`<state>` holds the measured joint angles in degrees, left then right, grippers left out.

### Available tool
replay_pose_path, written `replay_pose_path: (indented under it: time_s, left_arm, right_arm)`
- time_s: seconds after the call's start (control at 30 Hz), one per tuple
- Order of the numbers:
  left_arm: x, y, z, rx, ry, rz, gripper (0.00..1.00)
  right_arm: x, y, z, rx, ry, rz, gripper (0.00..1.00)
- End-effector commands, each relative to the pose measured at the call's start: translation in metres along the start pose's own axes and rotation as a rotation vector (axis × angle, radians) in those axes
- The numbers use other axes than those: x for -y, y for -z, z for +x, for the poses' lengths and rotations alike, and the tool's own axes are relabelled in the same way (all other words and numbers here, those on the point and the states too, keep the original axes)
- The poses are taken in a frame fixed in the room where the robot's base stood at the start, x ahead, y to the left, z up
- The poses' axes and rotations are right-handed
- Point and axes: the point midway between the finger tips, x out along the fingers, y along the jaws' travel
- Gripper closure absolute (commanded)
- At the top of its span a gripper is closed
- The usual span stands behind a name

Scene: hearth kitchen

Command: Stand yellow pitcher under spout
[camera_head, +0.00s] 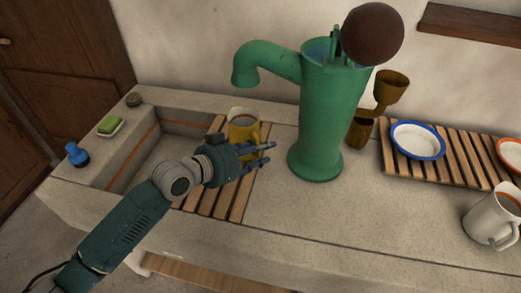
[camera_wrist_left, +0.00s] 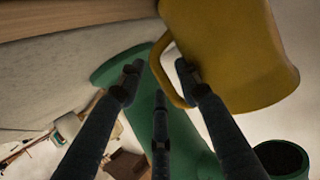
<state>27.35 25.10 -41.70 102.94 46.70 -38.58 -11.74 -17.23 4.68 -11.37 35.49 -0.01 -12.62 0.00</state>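The yellow pitcher (camera_head: 238,130) stands upright on a slatted wooden rack (camera_head: 205,203) at the sink's right end. In the picture it is below the spout (camera_head: 245,72) of the green pump (camera_head: 323,125); I cannot tell how exactly they line up in depth. My left gripper (camera_head: 268,155) is just in front of the pitcher and hides its lower part. In the left wrist view the fingers (camera_wrist_left: 158,78) are spread, with the handle of the pitcher (camera_wrist_left: 235,50) between the fingertips. Contact is not clear. My right gripper is not in view.
The stone sink (camera_head: 122,172) is at left, with green soap (camera_head: 109,124) and a blue bottle (camera_head: 77,155) on its rim. A brown cup-shaped item (camera_head: 391,86) is behind the pump. A blue-rimmed bowl (camera_head: 418,141) and a white mug (camera_head: 488,218) are at right. The front counter is clear.

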Motion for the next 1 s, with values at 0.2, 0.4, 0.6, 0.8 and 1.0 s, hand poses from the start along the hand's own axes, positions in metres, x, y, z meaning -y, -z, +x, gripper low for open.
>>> replay_pose_path:
  time_s: [0.2,0.4,0.6,0.8,1.0]
  left_arm:
    - [0.0,0.001,0.0,0.0,0.001,0.0,0.66]
    - [0.001,0.001,-0.018,0.001,0.002,0.002,0.66]
    - [0.001,0.001,-0.061,0.002,0.002,0.004,0.66]
    - [0.001,0.001,-0.1,0.002,0.002,0.003,0.66]
    - [0.0,0.002,-0.119,0.0,0.0,0.001,0.66]
  right_arm:
    - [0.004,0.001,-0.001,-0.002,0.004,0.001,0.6]
    - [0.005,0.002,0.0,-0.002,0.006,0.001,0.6]
    - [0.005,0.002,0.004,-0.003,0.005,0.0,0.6]
    - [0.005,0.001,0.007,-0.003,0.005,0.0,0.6]
    - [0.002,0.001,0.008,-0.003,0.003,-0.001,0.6]
